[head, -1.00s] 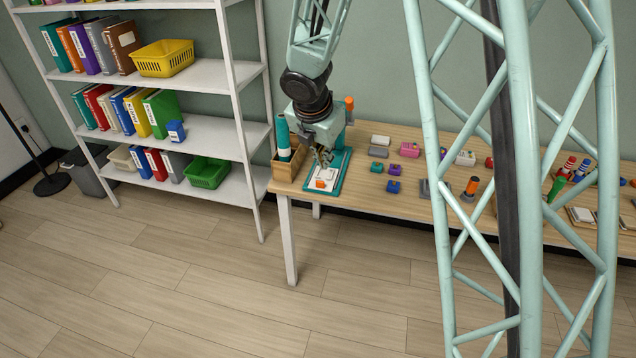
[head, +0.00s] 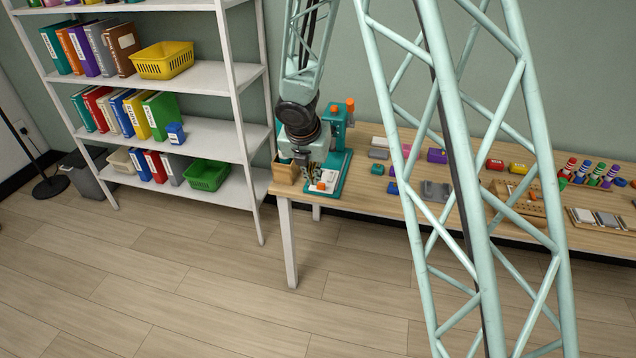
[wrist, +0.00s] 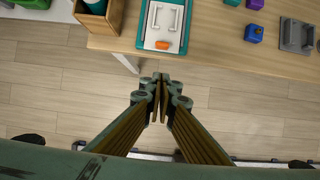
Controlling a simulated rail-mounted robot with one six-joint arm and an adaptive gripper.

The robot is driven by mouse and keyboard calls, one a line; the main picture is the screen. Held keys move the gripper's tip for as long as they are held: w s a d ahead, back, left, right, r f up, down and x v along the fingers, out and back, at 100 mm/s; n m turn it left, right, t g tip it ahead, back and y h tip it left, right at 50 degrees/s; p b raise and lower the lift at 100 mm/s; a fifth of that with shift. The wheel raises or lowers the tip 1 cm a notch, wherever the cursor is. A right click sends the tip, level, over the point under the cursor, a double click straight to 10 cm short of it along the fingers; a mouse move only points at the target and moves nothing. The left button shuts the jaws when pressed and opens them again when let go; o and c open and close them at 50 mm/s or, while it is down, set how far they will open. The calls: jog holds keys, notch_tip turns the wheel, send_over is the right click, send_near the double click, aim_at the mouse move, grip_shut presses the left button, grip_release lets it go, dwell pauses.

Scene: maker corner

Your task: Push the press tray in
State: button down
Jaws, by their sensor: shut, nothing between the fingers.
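The teal press (head: 337,122) stands at the left end of the table, with an orange knob on top. Its white press tray (head: 329,177) lies at the front of the teal base and has an orange tab (head: 321,186). In the wrist view the tray (wrist: 166,25) shows near the top, with the orange tab (wrist: 162,45) on its near side. My gripper (head: 306,171) is shut and empty, on the near left side of the tray. In the wrist view the fingertips (wrist: 160,78) point at the tab, with a visible gap between.
A wooden box (head: 285,172) stands left of the press, close to my gripper. A grey stand (head: 436,191) and small coloured blocks lie to the right. The front table edge (wrist: 225,63) runs just past the fingertips in the wrist view. A white shelf (head: 222,195) stands left.

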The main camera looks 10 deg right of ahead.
aim_at(320, 184)
jog(key=shift+f, duration=0.15)
jog(key=shift+w+d+f+b, duration=0.6)
jog(key=shift+w+f, duration=0.5)
jog(key=shift+f, duration=0.4)
jog(key=shift+w+d+f+b, duration=0.6)
jog(key=shift+w+f, duration=0.55)
jog(key=shift+f, duration=0.35)
jog(key=shift+w+d+f+b, duration=0.55)
jog(key=shift+w+f, duration=0.55)
jog(key=shift+f, duration=0.4)
jog(key=shift+w, duration=0.15)
